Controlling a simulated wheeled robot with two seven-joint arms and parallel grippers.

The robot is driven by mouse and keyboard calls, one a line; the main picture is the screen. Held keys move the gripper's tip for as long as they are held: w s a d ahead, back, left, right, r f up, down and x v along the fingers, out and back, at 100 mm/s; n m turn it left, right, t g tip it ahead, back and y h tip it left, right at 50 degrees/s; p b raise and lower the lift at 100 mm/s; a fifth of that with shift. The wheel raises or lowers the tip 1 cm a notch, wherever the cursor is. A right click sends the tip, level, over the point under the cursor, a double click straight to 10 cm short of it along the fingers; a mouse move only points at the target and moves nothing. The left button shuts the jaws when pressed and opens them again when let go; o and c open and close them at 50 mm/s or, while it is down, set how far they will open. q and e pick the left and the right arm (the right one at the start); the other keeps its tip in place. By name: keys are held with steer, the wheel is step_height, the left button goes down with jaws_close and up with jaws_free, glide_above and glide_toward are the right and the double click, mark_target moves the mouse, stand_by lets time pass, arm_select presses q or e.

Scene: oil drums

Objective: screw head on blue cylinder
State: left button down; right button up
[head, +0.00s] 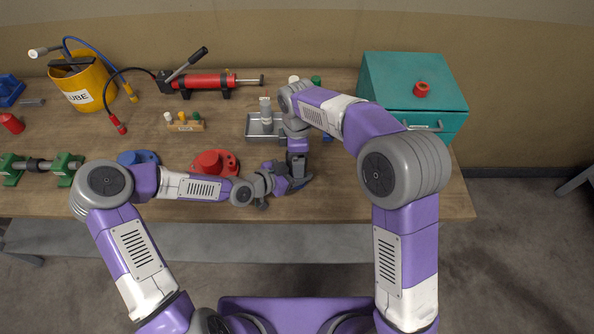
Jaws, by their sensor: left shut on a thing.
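My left gripper (290,185) is low over the front middle of the table, pointing right. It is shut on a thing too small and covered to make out. My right gripper (297,168) points down directly above and against the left gripper's fingers. Its jaws are too small and overlapped to read. A small blue piece (327,137) shows partly behind my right arm; I cannot tell whether it is the blue cylinder. A wooden rack (187,125) with several small coloured pieces stands left of centre. I cannot identify the head for the cylinder.
A metal tray (254,130) with a pale upright piece lies behind the grippers. A red base (211,161) and blue base (139,157) lie near my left forearm. A teal cabinet (395,85) stands right, a yellow bucket (97,78) and red pump (205,80) at the back left.

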step_height(320, 180, up, 4)
steer(key=shift+a+f, duration=0.1)
steer(key=shift+f, duration=0.15)
steer(key=shift+c, duration=0.4)
steer(key=n, duration=0.2)
steer(key=r+n, duration=0.1)
steer(key=n, duration=0.1)
steer(key=shift+s+a+r, duration=0.1)
step_height(320, 180, up, 2)
steer(key=n, duration=0.4)
steer(key=shift+r, duration=0.15)
step_height(320, 180, down, 8)
